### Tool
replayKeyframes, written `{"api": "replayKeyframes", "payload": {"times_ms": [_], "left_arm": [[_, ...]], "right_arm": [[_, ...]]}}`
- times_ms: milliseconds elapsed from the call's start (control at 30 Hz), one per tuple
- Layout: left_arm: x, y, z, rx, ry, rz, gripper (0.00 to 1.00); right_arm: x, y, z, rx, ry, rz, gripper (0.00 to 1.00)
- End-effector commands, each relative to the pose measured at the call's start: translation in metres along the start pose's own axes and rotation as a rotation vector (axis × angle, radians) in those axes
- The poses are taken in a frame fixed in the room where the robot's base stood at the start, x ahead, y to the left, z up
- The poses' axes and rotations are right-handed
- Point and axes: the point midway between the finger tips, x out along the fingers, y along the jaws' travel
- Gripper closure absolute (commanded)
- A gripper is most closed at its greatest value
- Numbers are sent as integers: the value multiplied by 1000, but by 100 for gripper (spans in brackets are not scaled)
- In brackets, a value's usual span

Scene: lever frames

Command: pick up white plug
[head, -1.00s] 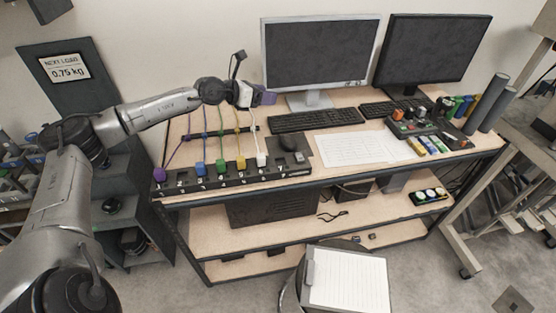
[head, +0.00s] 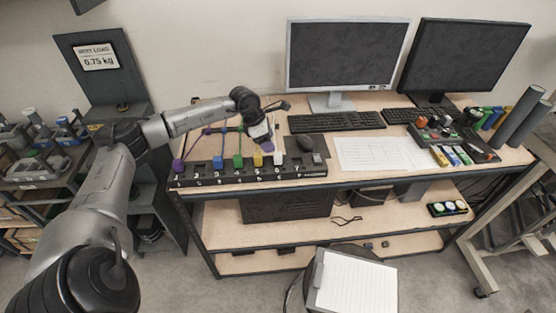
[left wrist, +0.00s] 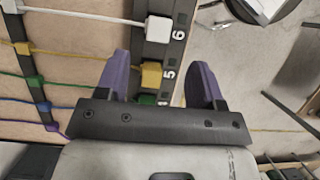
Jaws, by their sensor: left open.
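The white plug (head: 278,158) sits in the black numbered strip (head: 300,172) on the bench, at the right end of the row of coloured plugs. In the left wrist view the white plug (left wrist: 158,28) is beside the number 6, with a white cable running left. My left gripper (head: 267,144) is open and empty above the strip, close to the yellow and white plugs. In the left wrist view its purple fingers (left wrist: 160,72) lie on either side of the yellow plug (left wrist: 151,74), and the white plug is ahead of the fingertips. My right gripper is not in view.
Green (head: 238,160), blue (head: 218,162) and purple (head: 178,166) plugs stand left in the strip, with cables running behind them. Two monitors stand at the back.

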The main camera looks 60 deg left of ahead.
Motion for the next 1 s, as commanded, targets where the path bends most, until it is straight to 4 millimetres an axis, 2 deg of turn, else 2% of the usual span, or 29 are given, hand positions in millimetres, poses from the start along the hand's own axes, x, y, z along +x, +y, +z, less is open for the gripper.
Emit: {"api": "replayKeyframes", "payload": {"times_ms": [133, 467, 700, 1000], "left_arm": [[19, 0, 1, -2, -3, -1, 38], [38, 0, 2, -2, -3, -1, 38], [69, 1, 4, -2, -3, -1, 38], [81, 1, 3, 0, -2, 1, 38]], "right_arm": [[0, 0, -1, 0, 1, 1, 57], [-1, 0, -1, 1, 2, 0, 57], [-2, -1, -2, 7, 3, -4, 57], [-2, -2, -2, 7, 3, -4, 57]]}}
